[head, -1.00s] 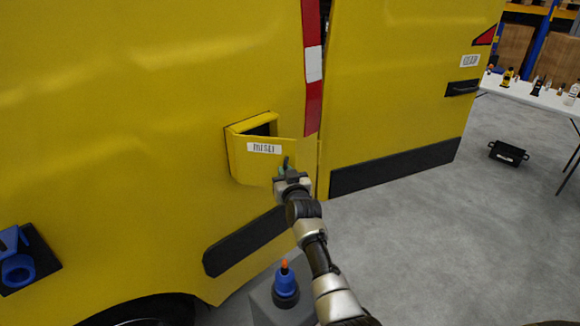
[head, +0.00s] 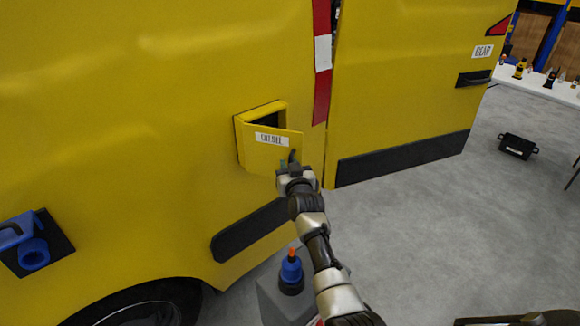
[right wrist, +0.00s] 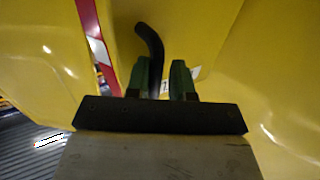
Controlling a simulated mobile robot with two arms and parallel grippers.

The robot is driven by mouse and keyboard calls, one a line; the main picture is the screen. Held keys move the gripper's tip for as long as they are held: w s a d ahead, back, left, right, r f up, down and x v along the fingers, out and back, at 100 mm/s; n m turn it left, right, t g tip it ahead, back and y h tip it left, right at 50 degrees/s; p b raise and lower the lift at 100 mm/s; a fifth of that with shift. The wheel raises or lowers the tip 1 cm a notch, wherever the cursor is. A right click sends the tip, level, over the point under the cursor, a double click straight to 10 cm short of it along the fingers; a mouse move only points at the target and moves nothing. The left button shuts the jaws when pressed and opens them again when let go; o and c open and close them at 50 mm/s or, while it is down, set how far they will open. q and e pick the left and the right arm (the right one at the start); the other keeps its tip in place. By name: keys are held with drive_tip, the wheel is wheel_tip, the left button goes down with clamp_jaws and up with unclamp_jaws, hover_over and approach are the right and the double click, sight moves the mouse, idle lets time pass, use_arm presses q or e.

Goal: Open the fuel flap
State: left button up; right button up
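The fuel flap (head: 262,150) is a yellow panel with a white label on the side of a yellow van. It stands partly open, swung outward at its right side, with the dark recess (head: 268,119) showing above and behind it. My right gripper (head: 291,166) is at the flap's right edge. My left gripper is not in view.
A blue holder (head: 30,245) is fixed to the van at left. A black crate (head: 518,146) lies on the floor at right, near a white table (head: 540,86). The grey floor between is clear.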

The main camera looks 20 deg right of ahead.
drive_tip(key=shift+s+d, duration=0.1)
drive_tip(key=s+a+b, duration=0.1)
drive_tip(key=s+a, duration=0.1)
drive_tip(key=s, duration=0.8)
drive_tip(key=shift+s+b, duration=0.25)
drive_tip(key=shift+b, duration=0.1)
drive_tip(key=shift+c, duration=0.3)
